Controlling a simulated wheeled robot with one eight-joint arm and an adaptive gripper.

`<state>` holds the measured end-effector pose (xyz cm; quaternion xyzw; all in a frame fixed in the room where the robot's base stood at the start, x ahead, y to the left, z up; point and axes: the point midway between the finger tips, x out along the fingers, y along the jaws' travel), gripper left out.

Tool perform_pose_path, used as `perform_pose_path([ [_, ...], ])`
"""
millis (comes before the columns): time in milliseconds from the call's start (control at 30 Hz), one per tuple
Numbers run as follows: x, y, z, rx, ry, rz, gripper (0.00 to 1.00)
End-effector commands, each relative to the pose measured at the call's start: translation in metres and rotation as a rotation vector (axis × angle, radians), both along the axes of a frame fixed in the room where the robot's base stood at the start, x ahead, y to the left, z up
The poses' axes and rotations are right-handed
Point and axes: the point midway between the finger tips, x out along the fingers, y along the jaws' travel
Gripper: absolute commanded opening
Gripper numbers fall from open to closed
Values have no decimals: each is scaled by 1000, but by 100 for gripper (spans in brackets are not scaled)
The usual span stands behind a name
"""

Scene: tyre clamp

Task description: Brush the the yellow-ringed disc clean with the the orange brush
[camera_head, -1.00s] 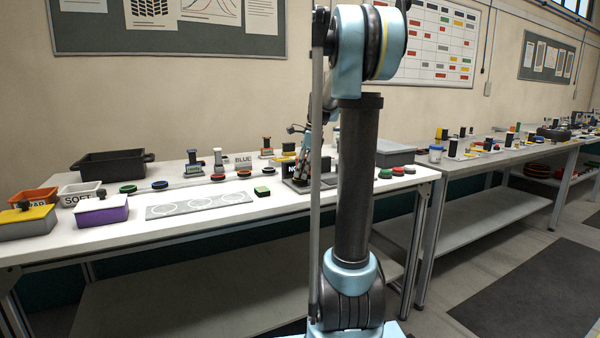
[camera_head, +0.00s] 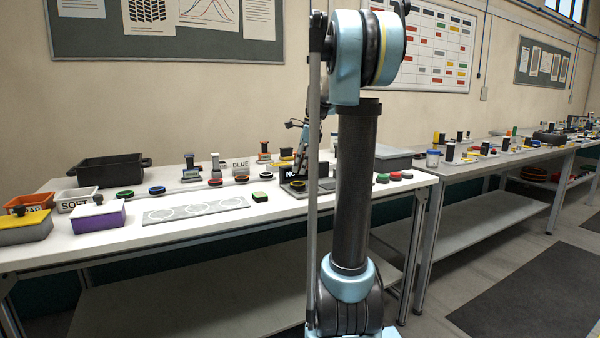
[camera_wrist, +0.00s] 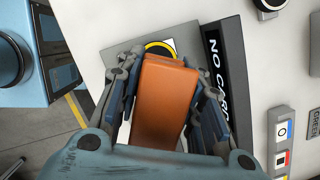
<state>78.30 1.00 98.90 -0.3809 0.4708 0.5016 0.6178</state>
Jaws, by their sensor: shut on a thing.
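My gripper (camera_wrist: 160,95) is shut on the orange brush (camera_wrist: 162,105), which shows as an orange block between the fingers in the wrist view. The yellow-ringed disc (camera_wrist: 161,48) lies on a grey plate beyond the brush, which hides most of it; only part of its yellow ring and dark middle shows. In the head view the disc (camera_head: 298,184) sits on the plate near the bench's right part. My gripper (camera_head: 303,162) is there just above and behind it, partly hidden by my arm. Contact between brush and disc cannot be made out.
A black sign (camera_wrist: 222,65) stands close beside the plate. Several coloured discs and stamp-like tools stand behind. A grey box (camera_head: 392,158) is at the right.

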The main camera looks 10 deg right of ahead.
Motion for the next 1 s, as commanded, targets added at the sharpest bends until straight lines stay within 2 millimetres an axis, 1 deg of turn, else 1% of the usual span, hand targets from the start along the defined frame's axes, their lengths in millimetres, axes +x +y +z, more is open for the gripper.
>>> perform_pose_path([
  [400, 0, 0, 27, 0, 0, 0, 15],
  [500, 0, 0, 30, 0, 0, 0, 15],
  [1000, 0, 0, 32, 0, 0, 0, 15],
])
